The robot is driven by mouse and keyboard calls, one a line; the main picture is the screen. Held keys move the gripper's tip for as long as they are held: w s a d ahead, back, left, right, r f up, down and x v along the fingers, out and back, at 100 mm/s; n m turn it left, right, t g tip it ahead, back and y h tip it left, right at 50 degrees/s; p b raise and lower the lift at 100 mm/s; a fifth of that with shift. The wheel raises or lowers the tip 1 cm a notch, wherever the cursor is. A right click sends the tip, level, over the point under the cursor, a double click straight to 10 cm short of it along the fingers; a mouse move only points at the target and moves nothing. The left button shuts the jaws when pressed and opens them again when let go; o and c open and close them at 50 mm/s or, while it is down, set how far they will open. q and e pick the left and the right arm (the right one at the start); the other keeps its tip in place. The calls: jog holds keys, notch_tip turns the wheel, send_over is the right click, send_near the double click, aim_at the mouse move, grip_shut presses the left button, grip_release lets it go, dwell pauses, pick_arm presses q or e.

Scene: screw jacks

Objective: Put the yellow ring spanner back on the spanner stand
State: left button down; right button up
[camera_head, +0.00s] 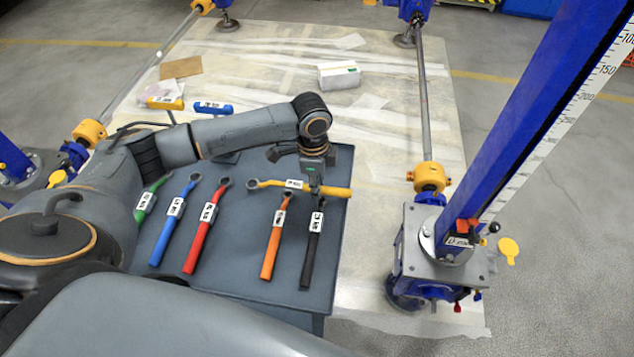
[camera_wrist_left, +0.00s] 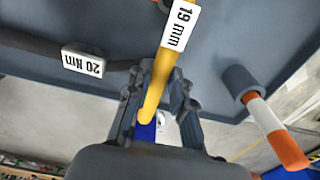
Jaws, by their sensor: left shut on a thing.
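My left gripper (camera_head: 316,188) is shut on the yellow ring spanner (camera_head: 335,191) in the head view. The spanner points sideways above the grey spanner stand (camera_head: 228,272), its ring end to the left and its handle to the right. In the left wrist view the yellow spanner (camera_wrist_left: 167,57) runs between the two fingers (camera_wrist_left: 160,95) and carries a "19 mm" label. Several other spanners are on the stand: green (camera_head: 150,188), blue (camera_head: 167,235), red (camera_head: 198,241), orange (camera_head: 271,252) and a black tool (camera_head: 311,260). My right gripper is not in view.
A blue screw jack (camera_head: 445,250) with a tall ruled column stands right of the stand. A white box (camera_head: 338,75), a blue item (camera_head: 213,107) and a yellow item (camera_head: 165,103) lie on the floor sheet behind. An orange-and-white rod (camera_wrist_left: 275,132) shows in the left wrist view.

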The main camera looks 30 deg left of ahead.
pick_arm(q)
jog(key=shift+f, duration=0.1)
jog(key=c, duration=1.2)
grip_release()
jog(key=shift+f, duration=0.1)
jog(key=shift+o, duration=0.2)
notch_tip(320, 180, up, 13)
jog(key=shift+a+f, duration=0.15)
jog(key=shift+a, duration=0.15)
jog(key=shift+s, duration=0.1)
